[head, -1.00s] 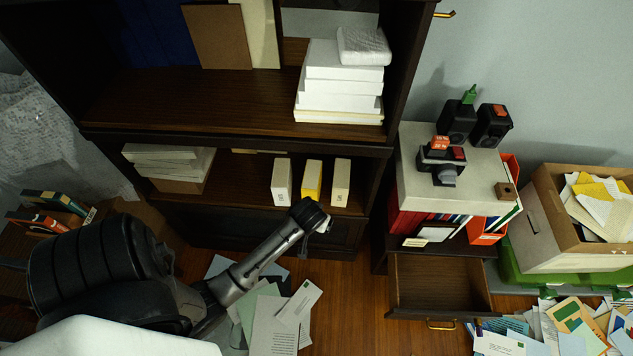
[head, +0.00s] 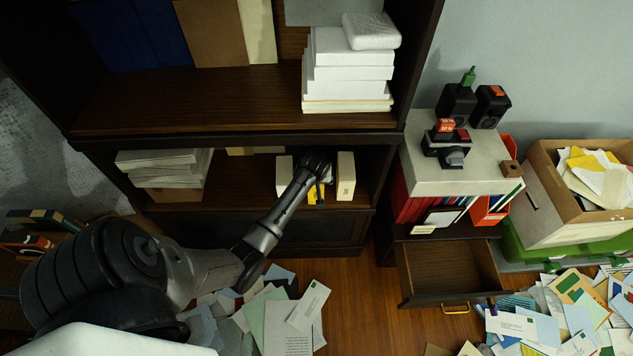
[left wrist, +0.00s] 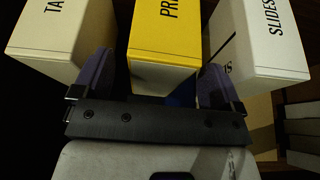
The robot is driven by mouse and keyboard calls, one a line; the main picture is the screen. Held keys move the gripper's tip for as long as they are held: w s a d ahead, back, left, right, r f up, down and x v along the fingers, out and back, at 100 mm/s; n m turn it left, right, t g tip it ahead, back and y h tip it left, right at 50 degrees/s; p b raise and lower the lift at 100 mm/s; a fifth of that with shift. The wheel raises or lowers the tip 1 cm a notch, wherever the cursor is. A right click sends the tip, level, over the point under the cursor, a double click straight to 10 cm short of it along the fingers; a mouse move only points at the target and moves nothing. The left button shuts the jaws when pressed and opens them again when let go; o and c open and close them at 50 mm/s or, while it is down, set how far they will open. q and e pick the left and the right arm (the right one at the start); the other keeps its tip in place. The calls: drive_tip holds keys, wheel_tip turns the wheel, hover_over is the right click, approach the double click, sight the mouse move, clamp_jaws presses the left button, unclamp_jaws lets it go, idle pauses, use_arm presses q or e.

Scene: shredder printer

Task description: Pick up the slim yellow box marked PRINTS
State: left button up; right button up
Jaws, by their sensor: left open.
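The slim yellow box (left wrist: 165,35) stands between two white boxes in the left wrist view, its label partly cut off and reading "PR". In the head view only a bit of the yellow box (head: 316,193) shows behind my gripper, on the lower shelf. My left gripper (left wrist: 155,85) is open, with one finger at each side of the yellow box's near end, by the gaps to the white boxes. In the head view my left gripper (head: 318,168) reaches into the shelf. Whether the fingers touch the box is unclear. My right gripper is not in view.
A white box marked "TA" (left wrist: 62,38) stands left of the yellow one and a white box marked SLIDES (left wrist: 260,45) stands right, both close by. The upper shelf board (head: 200,105) is just above. An open drawer (head: 450,270) juts out at right.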

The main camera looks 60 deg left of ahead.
use_arm(q)
drive_tip(key=w+a+b, duration=0.1)
drive_tip(key=a, duration=0.1)
drive_tip(key=w+a+f+b, duration=0.1)
drive_tip(key=shift+w+a+f, duration=0.2)
drive_tip(key=shift+a, duration=0.2)
drive_tip(key=shift+a+f+b, duration=0.1)
drive_tip(key=shift+f+b, duration=0.25)
drive_tip(key=shift+f, duration=0.3)
drive_tip(key=shift+w, duration=0.1)
drive_tip(key=shift+f+p, duration=0.25)
drive_tip(key=shift+p, duration=0.05)
